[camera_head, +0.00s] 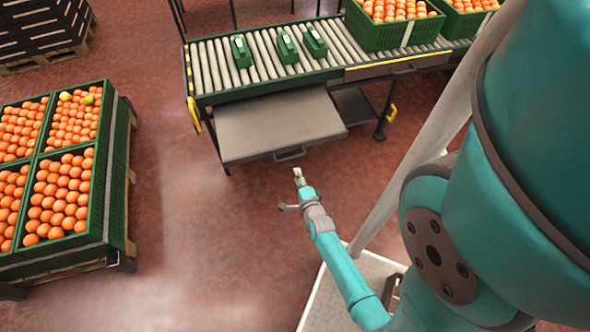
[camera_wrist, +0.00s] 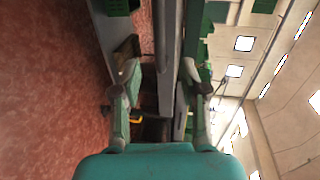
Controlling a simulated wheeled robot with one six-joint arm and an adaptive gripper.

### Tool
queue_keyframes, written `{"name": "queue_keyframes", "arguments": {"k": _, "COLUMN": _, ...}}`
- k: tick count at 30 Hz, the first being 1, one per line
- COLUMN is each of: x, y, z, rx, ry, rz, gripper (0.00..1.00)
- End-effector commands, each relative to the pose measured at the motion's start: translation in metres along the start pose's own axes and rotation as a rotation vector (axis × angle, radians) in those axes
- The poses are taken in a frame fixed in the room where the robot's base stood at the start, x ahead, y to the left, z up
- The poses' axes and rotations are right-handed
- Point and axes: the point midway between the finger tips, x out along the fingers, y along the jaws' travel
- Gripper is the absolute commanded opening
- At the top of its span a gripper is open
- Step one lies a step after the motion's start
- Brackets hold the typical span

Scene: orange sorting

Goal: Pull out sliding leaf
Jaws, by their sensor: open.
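The sliding leaf (camera_head: 270,125) is a flat grey panel under the left part of the roller conveyor. It stands out past the conveyor's front side, with a grey bar handle (camera_head: 290,155) on its front edge. My gripper (camera_head: 298,174) is just in front of the handle, apart from it as far as the head view shows. The wrist view is turned sideways. There my gripper (camera_wrist: 161,88) has its two fingers spread wide, with a long grey edge between and beyond them. I cannot tell whether that edge is the leaf.
The conveyor (camera_head: 222,72) carries several green devices (camera_head: 287,48) and green crates of oranges (camera_head: 383,38). Another closed leaf with a handle (camera_head: 403,70) is at its right. A stack of orange crates (camera_head: 98,208) stands at the left. The red floor between is clear.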

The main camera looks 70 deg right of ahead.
Motion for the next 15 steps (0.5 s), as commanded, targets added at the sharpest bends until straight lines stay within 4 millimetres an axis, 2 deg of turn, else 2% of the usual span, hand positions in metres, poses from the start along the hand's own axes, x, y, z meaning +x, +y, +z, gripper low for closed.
{"name": "queue_keyframes", "arguments": {"k": 7, "x": 0.021, "y": -0.001, "z": 0.0, "rx": 0.001, "ry": 0.0, "rz": -0.002, "gripper": 0.43}}
{"name": "queue_keyframes", "arguments": {"k": 15, "x": 0.066, "y": -0.001, "z": 0.0, "rx": 0.0, "ry": 0.001, "rz": -0.001, "gripper": 0.43}}
